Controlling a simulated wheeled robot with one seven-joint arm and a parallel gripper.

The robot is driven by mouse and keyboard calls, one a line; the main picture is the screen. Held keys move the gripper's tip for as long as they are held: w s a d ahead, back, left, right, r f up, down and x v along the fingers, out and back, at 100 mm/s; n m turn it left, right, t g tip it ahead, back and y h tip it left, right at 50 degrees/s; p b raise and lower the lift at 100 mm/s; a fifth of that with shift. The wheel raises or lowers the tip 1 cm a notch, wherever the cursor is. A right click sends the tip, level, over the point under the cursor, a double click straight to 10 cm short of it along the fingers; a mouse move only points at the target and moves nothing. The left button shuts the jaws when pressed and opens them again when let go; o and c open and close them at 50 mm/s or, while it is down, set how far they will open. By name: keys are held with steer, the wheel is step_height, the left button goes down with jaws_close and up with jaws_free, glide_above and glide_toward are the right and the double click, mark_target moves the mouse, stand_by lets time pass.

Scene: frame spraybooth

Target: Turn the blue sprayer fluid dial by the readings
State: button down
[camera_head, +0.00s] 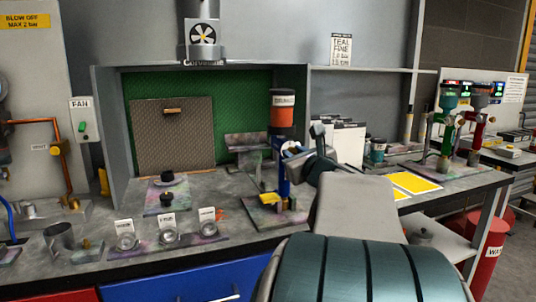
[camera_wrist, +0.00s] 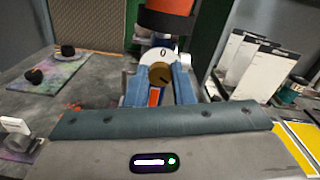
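The blue sprayer (camera_head: 284,180) stands upright on the bench with an orange cup (camera_head: 282,115) on top. In the wrist view its round brass dial (camera_wrist: 160,74) sits before a white disc (camera_wrist: 163,54) marked 0. My gripper (camera_wrist: 160,80) has one blue-grey finger on each side of this dial, with no clear gap. A strip of red and blue (camera_wrist: 154,97) shows below the dial, between the fingers. In the head view my gripper (camera_head: 303,165) is at the sprayer and hides part of it. A card (camera_head: 341,50) on the wall reads TEAL FINE with numbers.
Three small gauges (camera_head: 168,237) with white labels stand on the bench front at left. White panels (camera_head: 347,143) stand close behind my gripper at right. Yellow sheets (camera_head: 414,183) lie on the right bench. Teal and red sprayers (camera_head: 446,120) stand farther right. A fan switch (camera_head: 82,125) is on the left wall.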

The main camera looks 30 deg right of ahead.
steer(key=shift+f+n+b, duration=0.15)
steer(key=shift+n+b, duration=0.15)
steer(key=shift+b, duration=0.3)
steer(key=shift+n+b, duration=5.6)
steer(key=shift+b, duration=0.8)
steer(key=c, duration=1.2)
jaws_free()
steer(key=shift+c, duration=0.2)
